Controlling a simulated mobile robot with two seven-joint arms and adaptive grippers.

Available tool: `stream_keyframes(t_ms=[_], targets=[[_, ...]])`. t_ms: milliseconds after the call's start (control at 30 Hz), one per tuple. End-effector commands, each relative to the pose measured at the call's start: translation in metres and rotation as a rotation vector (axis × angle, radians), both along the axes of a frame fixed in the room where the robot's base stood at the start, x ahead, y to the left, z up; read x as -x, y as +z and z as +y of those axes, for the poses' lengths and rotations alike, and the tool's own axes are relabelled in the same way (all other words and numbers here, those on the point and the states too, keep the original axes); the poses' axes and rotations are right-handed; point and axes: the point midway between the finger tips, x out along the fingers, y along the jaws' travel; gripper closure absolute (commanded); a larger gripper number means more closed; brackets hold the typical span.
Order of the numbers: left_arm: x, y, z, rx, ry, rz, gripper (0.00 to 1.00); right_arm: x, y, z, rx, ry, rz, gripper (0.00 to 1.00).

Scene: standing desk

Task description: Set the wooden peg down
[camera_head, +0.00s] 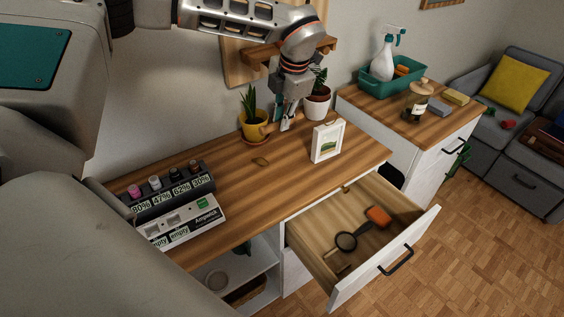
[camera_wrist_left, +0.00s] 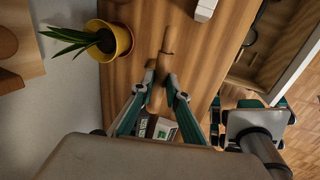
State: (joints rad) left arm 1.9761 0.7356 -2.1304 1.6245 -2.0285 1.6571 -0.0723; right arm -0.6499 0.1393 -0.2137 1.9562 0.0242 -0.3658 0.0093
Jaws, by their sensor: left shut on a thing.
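In the left wrist view, the fingertips of my left gripper (camera_wrist_left: 161,77) close on the thicker part.
The yellow pot (camera_head: 254,129) stands close to the left gripper, and a white pot (camera_head: 318,106) stands behind. The picture frame (camera_head: 328,141) is to the right. A charger rack (camera_head: 180,220) is at the left. The open drawer (camera_head: 325,220) juts out; the desk's middle is mostly clear.

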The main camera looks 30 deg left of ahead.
Motion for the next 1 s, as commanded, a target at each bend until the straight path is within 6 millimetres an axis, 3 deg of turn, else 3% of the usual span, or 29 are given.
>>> stream_keyframes(t_ms=[100,400,733,1000], targets=[[0.001,-0.032,0.000,-0.001,0.000,0.004,1.00,0.000,-0.002,0.000,0.001,-0.001,0.001,0.60],[0.001,-0.097,0.000,-0.001,0.002,0.002,1.00,-0.002,-0.001,0.000,0.001,-0.001,-0.005,0.60],[0.000,-0.123,0.000,0.000,0.002,0.000,1.00,-0.002,-0.001,0.000,0.000,-0.001,-0.007,0.60],[0.000,-0.156,0.000,0.000,0.003,0.000,1.00,-0.002,-0.005,-0.001,0.001,-0.001,-0.004,0.60]])
